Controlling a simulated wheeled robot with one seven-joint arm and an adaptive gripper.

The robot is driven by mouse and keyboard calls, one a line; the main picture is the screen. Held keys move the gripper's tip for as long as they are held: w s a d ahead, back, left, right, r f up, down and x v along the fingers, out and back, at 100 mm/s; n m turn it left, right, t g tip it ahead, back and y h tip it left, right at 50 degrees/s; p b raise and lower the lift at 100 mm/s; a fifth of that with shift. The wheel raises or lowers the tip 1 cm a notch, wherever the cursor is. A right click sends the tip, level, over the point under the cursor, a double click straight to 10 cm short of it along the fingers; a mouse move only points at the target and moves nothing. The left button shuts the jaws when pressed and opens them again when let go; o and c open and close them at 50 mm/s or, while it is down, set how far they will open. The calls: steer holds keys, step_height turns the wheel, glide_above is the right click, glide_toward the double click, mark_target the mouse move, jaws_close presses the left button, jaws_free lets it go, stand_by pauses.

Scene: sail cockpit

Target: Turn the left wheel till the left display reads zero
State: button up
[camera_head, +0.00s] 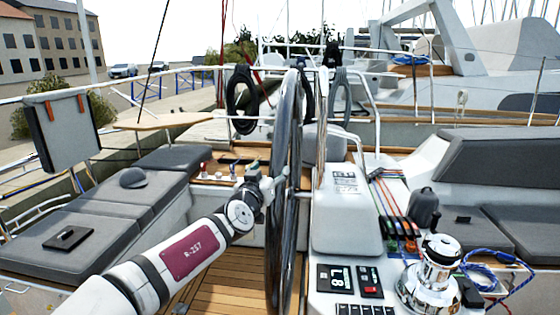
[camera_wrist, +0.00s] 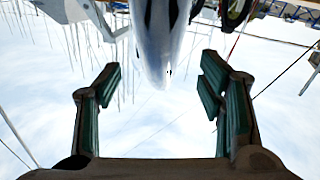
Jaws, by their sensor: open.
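A large dark, shiny wheel (camera_head: 284,200) stands upright, nearly edge-on, in the middle of the head view. My gripper (camera_head: 268,187) is at its left side, by the rim at mid height. In the wrist view my gripper (camera_wrist: 160,85) is open, with its two fingers wide apart. A pale shiny curved piece, which looks like the wheel rim (camera_wrist: 160,40), comes down from the top between the fingertips, apart from both. I cannot tell contact in the head view. A small black display (camera_head: 336,278) on the white console shows what looks like "L8", though its characters are hard to read.
The white console (camera_head: 345,215) stands right of the wheel, with a chrome winch (camera_head: 432,270), coloured rope clutches (camera_head: 398,230) and a red-marked switch panel (camera_head: 370,281). A grey cushioned bench (camera_head: 110,205) lies left. The wooden floor (camera_head: 225,290) left of the wheel is clear.

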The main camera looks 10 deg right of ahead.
mark_target(279, 160)
steer(key=x, duration=0.9)
steer(key=shift+a, duration=0.1)
